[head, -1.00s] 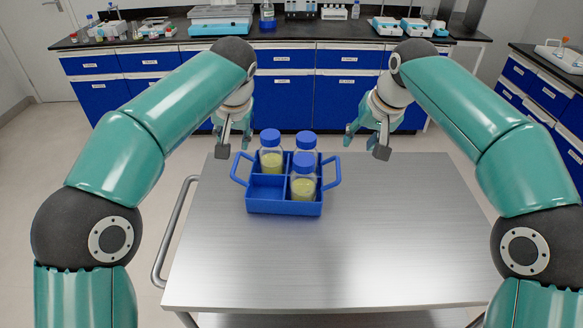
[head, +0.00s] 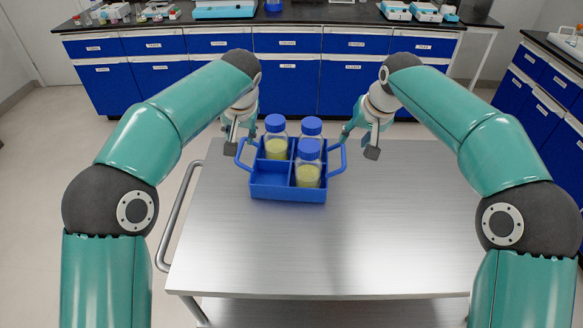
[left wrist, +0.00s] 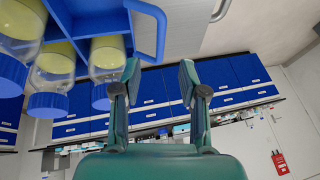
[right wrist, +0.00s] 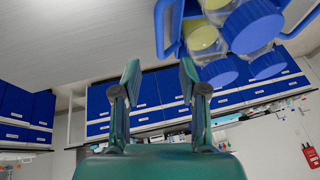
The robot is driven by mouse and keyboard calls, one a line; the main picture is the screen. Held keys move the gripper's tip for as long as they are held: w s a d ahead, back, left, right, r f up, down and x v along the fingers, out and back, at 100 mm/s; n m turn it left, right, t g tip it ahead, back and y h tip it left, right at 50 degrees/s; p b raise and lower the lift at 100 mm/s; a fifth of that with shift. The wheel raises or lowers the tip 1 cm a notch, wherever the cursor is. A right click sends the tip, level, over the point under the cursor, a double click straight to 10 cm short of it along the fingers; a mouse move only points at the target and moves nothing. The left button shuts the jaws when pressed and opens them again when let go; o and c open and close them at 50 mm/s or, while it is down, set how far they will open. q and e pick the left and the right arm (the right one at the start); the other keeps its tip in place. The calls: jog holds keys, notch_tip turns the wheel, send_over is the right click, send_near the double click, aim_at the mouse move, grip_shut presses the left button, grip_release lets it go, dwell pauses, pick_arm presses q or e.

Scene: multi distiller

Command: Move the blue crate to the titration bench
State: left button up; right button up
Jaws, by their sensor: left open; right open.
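The blue crate (head: 288,193) stands upright on a steel cart top (head: 330,245). It has compartments, one empty at front left, and a looped handle on each side. Three bottles (head: 308,175) with blue caps and yellow liquid stand in it. My left gripper (head: 238,138) is open near the left handle, which shows beside its fingers in the left wrist view (left wrist: 160,40). My right gripper (head: 359,143) is open near the right handle, which also shows between and above its fingers in the right wrist view (right wrist: 160,35).
The cart has a side rail (head: 178,215) at left. The cart top in front of the crate is clear. A long bench with blue cabinets (head: 290,85) and lab equipment stands behind, across open floor. Another blue bench (head: 552,85) stands at the right.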

aim_at(240, 148)
pick_arm(q)
jog(key=x, duration=1)
jog(key=shift+f, duration=0.1)
pick_arm(e)
jog(key=x, duration=1)
jog(key=shift+c, duration=0.2)
pick_arm(q)
grip_shut()
pick_arm(e)
grip_shut()
pick_arm(q)
jog(key=shift+w+r, duration=0.15)
jog(key=shift+r, duration=0.15)
pick_arm(e)
jog(key=shift+w+r, duration=0.1)
jog(key=shift+r, duration=0.15)
